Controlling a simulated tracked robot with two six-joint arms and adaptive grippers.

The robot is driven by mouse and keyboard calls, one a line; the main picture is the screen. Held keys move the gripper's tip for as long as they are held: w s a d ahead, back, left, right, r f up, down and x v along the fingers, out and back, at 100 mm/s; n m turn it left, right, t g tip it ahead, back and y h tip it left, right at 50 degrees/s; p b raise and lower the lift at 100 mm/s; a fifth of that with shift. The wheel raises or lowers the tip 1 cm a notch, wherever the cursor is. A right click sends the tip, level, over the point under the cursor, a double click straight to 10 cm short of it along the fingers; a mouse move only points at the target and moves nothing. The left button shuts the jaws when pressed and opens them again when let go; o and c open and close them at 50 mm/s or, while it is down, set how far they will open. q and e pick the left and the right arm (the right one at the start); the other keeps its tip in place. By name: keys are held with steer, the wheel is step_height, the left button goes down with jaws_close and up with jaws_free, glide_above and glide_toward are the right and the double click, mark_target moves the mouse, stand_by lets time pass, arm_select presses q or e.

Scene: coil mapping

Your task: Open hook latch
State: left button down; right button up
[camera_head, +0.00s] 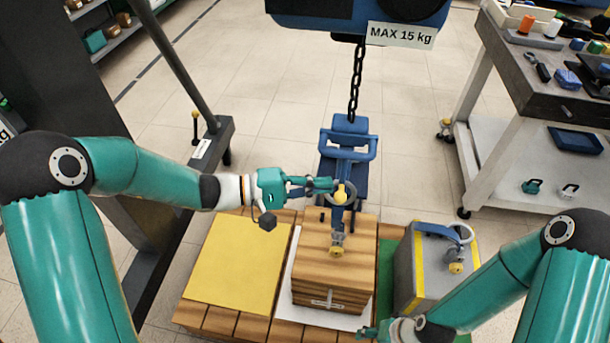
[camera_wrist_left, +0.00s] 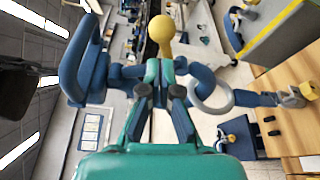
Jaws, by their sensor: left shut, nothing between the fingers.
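A blue hook (camera_head: 345,150) hangs from a dark chain over a wooden box (camera_head: 335,270). A latch with a yellow knob (camera_head: 341,193) is on the hook, and a pale grey ring (camera_head: 352,197) is beside it. In the left wrist view the yellow knob (camera_wrist_left: 161,26) stands just beyond my fingertips, with the grey ring (camera_wrist_left: 211,97) to the right. My left gripper (camera_head: 326,185) is shut and empty, close beside the knob; contact is unclear. My right gripper (camera_head: 367,333) is low at the bottom edge, partly out of frame; its fingers are too small to judge.
A grey box with yellow stripes (camera_head: 424,278) and its own shackle stands right of the wooden box. A yellow panel (camera_head: 238,262) lies left on the wooden pallet (camera_head: 195,318). A tool cart (camera_head: 505,130) stands at the right. A hoist block (camera_head: 352,14) hangs above.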

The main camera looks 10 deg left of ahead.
arm_select(q)
steer(key=shift+s+d+r, duration=0.1)
steer(key=shift+s+d, duration=0.25)
steer(key=shift+s, duration=0.15)
steer(key=shift+s+r+n+p, duration=0.1)
steer(key=shift+r+n+p, duration=0.1)
steer(key=shift+n+p, duration=0.15)
